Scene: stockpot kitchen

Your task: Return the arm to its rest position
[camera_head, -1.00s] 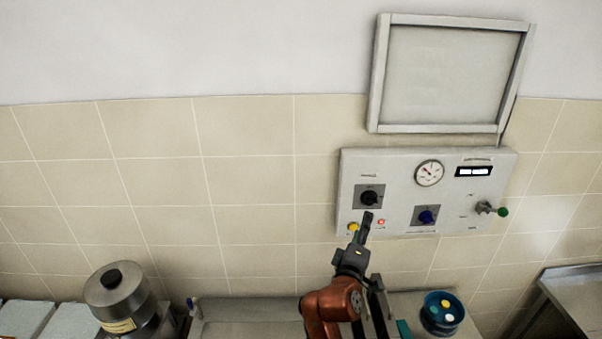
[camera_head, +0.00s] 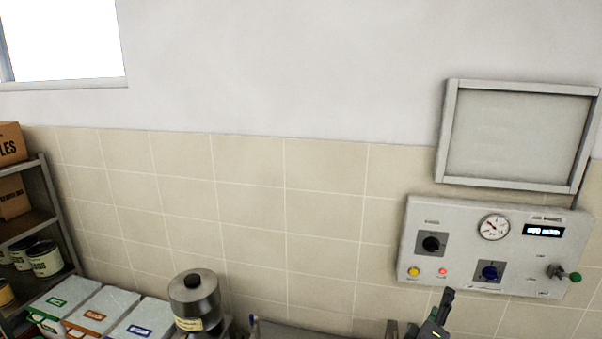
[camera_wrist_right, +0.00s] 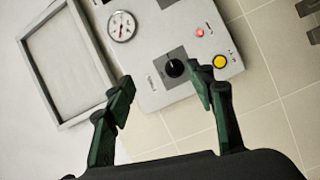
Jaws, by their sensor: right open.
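My right gripper (camera_head: 435,322) shows at the bottom edge of the head view, in front of the wall below the control panel (camera_head: 460,262). Its arm is cut off by the frame. In the right wrist view the two dark green fingers (camera_wrist_right: 160,80) stand apart with nothing between them. The panel's black knob (camera_wrist_right: 174,68) shows beyond the fingertips, and I see no contact with it. My left gripper is not in view.
The panel also carries a blue knob (camera_head: 489,271), a gauge (camera_head: 495,227) and a green-tipped lever (camera_head: 573,277). A metal pot (camera_head: 194,300) and lidded boxes (camera_head: 95,308) stand lower left, by a shelf (camera_head: 45,215). The tiled wall between is bare.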

